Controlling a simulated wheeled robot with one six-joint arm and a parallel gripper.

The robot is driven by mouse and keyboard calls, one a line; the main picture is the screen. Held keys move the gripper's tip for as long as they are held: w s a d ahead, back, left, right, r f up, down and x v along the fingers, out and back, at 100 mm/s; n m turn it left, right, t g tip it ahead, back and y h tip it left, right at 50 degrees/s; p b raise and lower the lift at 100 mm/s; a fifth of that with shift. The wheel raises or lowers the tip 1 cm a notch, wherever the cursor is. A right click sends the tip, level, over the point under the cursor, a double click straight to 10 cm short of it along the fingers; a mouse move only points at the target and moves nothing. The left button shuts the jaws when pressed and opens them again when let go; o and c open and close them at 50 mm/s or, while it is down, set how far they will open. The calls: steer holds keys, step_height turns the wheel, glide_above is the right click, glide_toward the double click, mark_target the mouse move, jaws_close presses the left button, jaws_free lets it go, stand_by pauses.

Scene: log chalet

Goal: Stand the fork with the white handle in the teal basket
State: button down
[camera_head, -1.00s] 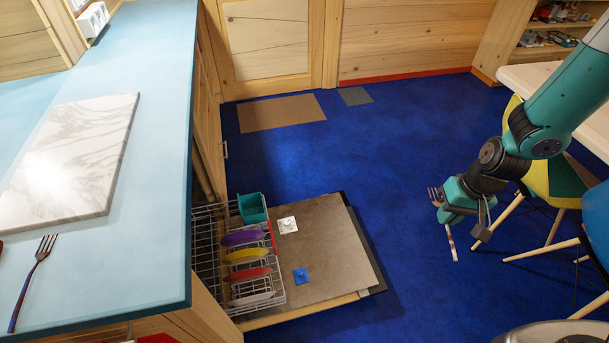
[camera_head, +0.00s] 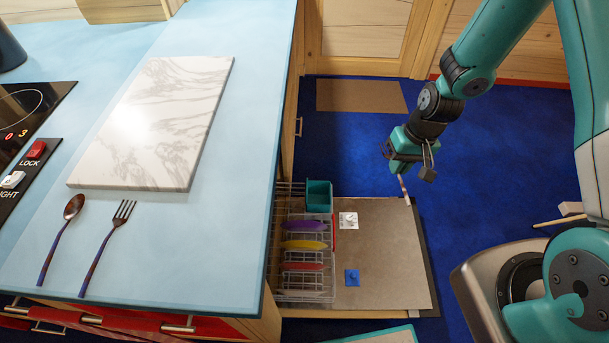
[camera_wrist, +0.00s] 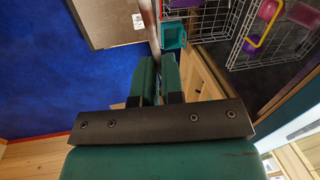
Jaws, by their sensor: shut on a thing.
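My gripper (camera_head: 394,162) is shut on the fork with the white handle (camera_head: 403,186). The pale handle points down below the jaws, and the tines seem to show at the jaws' left side. The fork is held above the floor side of the open dishwasher door. The teal basket (camera_head: 319,196) stands at the back corner of the wire rack, to the left of and lower in the picture than my gripper.
The wire rack (camera_head: 281,270) holds purple, yellow and red plates. The open door (camera_head: 385,250) bears a silver packet (camera_head: 348,220) and a blue tablet (camera_head: 352,277). The counter (camera_head: 225,235) at left carries a marble board (camera_head: 155,120), a dark-handled fork (camera_head: 108,243) and a spoon (camera_head: 62,235).

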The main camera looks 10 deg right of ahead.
steer(key=w+a+f+m+t+y+b, duration=0.3)
steer(key=w+f+m+b, duration=0.5)
steer(key=f+b, duration=0.5)
steer(key=w+a+f+m+t+y+b, duration=0.3)
steer(key=w+f+m+t+b, duration=0.3)
steer(key=b, duration=1.6)
steer(key=w+a+f+m+t+y+b, duration=0.2)
steer(key=w+f+m+t+b, duration=0.3)
steer(key=w+f+m+b, duration=0.7)
step_height(320, 180, down, 8)
steer(key=a+m+b, duration=0.1)
steer(key=b, duration=0.4)
steer(key=shift+r+m+y+b, duration=0.2)
steer(key=shift+m+y+b, duration=0.1)
steer(key=shift+y+b, duration=0.1)
step_height(320, 180, down, 12)
steer(key=b, duration=0.8)
